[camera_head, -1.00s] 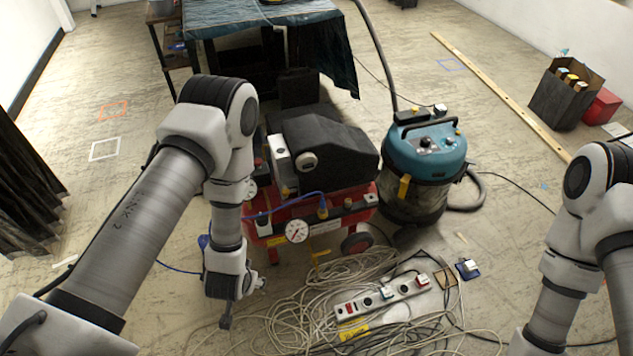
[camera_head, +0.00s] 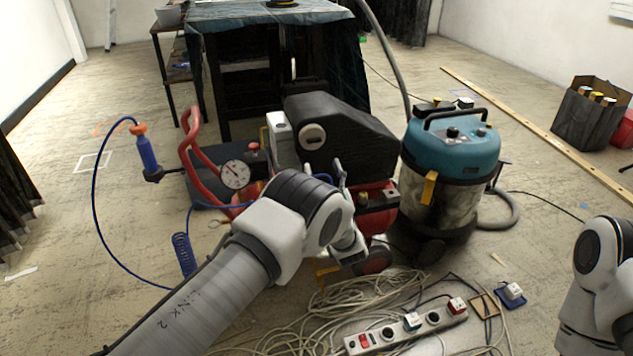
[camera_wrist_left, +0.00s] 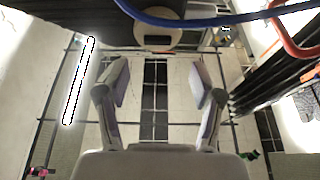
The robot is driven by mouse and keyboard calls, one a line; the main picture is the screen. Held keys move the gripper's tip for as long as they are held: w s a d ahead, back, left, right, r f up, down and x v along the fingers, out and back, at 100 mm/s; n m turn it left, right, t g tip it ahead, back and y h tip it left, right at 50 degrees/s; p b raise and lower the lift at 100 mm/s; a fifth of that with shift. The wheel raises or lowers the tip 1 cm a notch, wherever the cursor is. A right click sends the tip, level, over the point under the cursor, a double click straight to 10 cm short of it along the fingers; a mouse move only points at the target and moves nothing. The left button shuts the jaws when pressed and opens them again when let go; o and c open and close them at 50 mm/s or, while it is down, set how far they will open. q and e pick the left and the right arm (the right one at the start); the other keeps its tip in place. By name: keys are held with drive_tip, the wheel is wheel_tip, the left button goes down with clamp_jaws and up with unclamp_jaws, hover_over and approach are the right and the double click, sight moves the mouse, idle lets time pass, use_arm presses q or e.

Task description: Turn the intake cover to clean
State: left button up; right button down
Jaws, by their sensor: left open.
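The intake cover looks to be the round pale disc (camera_head: 312,136) on the end of the compressor's black housing (camera_head: 350,130). In the left wrist view a round beige disc with a dark slot (camera_wrist_left: 158,31) sits at the top middle, beyond the fingertips; it looks like the same cover. My left gripper (camera_head: 327,174) is just below the cover in the head view, partly hidden by my own wrist. In the left wrist view the gripper (camera_wrist_left: 159,72) is open and empty, its fingers apart and not touching the disc. My right gripper is out of view.
A blue hose (camera_wrist_left: 200,20) crosses the top of the wrist view, near the disc. A red handle (camera_head: 194,150) and a gauge (camera_head: 235,175) are left of the cover. A teal vacuum (camera_head: 450,150) stands to the right. Cables and a power strip (camera_head: 405,332) lie in front.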

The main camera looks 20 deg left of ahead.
sight(315, 141)
use_arm(q)
drive_tip(key=b+x, duration=0.2)
drive_tip(key=x, duration=0.5)
drive_tip(key=shift+w+b, duration=0.35)
drive_tip(key=shift+r, duration=0.2)
drive_tip(key=c, duration=1.1)
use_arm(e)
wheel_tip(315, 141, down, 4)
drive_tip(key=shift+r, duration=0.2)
